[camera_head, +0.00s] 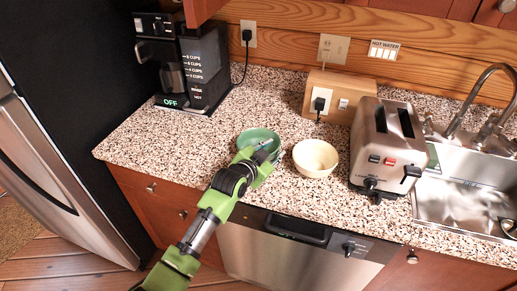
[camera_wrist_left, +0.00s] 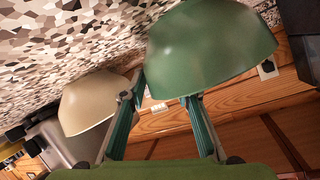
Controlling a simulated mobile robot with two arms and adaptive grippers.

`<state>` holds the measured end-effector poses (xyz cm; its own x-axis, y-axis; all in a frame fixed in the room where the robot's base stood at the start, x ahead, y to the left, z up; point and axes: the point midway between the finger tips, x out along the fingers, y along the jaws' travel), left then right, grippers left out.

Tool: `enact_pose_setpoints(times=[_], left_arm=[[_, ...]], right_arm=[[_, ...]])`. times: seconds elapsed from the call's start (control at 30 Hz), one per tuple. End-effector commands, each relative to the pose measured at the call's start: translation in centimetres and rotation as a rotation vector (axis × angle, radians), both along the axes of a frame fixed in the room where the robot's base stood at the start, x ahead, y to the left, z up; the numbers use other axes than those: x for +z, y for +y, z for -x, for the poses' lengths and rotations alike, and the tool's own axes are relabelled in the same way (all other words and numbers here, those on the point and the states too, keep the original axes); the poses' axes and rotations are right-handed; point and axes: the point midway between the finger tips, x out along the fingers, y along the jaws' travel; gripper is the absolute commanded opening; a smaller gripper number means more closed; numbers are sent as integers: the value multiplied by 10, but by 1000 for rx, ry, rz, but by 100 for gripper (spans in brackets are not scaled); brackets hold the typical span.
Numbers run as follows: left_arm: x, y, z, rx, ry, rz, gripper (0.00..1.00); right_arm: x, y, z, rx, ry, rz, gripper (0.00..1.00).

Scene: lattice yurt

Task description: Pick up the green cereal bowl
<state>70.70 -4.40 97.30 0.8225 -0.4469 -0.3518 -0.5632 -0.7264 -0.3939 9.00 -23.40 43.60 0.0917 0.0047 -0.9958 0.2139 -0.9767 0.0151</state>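The green cereal bowl (camera_head: 256,135) stands upright on the speckled counter, near its front edge. In the left wrist view the bowl (camera_wrist_left: 205,50) is large and close, just beyond the fingers. My left gripper (camera_head: 258,154) reaches over the near side of the bowl and hides part of it. In the wrist view its two fingers (camera_wrist_left: 162,95) are apart. The right fingertip is partly hidden by the bowl, and the left one is beside the bowl's edge. I cannot tell whether either touches it. My right gripper is in neither view.
A cream bowl (camera_head: 315,157) stands close to the right of the green bowl, with a toaster (camera_head: 388,143) beyond it. A sink (camera_head: 467,190) is at the far right. A coffee maker (camera_head: 185,65) stands at the back left. The counter (camera_head: 150,135) is clear left of the green bowl.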

Motion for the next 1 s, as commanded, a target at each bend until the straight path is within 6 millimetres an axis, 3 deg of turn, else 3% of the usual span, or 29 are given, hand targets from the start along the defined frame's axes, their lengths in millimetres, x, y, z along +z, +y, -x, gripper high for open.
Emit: enact_pose_setpoints(times=[0.07,0.2,0.67,0.9,1.0], left_arm=[[0,0,0,0,0,0,29],[0,0,0,0,0,0,0],[5,0,-1,-1,-5,2,0],[35,0,0,0,-11,1,0],[51,11,12,0,-8,0,0]], right_arm=[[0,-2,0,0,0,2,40],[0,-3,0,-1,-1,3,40],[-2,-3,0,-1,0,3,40],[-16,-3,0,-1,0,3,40],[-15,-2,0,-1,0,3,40]])
